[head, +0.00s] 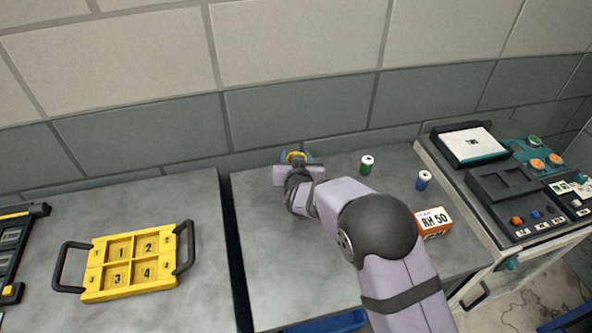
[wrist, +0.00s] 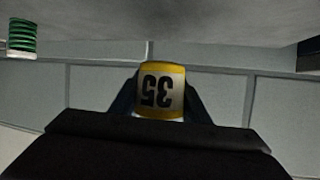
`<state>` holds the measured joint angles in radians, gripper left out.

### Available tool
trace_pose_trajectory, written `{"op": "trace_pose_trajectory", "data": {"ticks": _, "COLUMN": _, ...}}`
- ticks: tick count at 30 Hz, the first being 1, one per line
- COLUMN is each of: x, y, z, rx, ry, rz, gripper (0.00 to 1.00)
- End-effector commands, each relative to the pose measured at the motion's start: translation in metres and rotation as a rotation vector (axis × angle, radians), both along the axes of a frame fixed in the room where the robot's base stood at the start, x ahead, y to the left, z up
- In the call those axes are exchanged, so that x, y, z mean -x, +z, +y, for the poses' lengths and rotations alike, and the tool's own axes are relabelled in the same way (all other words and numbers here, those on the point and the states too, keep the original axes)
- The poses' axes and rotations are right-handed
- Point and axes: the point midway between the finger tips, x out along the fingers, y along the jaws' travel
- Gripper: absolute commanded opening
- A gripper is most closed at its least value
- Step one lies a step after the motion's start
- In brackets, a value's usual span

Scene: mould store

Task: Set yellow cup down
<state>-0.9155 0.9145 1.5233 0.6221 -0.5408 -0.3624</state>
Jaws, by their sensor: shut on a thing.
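The yellow cup (head: 296,156) shows as a small yellow ring at the far left of the middle table (head: 275,290), near the wall. Most of the cup is hidden by my gripper in the head view. I cannot tell whether its base touches the tabletop.
A green-and-white can (head: 367,165), a blue-and-white can (head: 423,180) and an orange RH 50 box (head: 434,222) stand right of my gripper. A yellow tray (head: 130,293) with numbered compartments lies on the left table, across a gap. Control boxes (head: 505,190) stand far right.

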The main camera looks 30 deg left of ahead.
Motion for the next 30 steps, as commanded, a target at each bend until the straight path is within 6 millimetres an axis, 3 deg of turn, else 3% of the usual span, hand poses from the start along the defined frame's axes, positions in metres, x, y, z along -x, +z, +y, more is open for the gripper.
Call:
{"op": "trace_pose_trajectory", "data": {"ticks": 10, "x": 0.000, "y": -0.014, "z": 0.000, "rx": -0.001, "ry": 0.000, "rz": -0.001, "gripper": 0.20}}
{"op": "trace_pose_trajectory", "data": {"ticks": 21, "x": 0.000, "y": -0.050, "z": 0.000, "rx": 0.000, "ry": 0.000, "rz": 0.000, "gripper": 0.20}}
{"op": "trace_pose_trajectory", "data": {"ticks": 30, "x": 0.000, "y": -0.052, "z": 0.000, "rx": -0.002, "ry": 0.000, "rz": -0.001, "gripper": 0.20}}
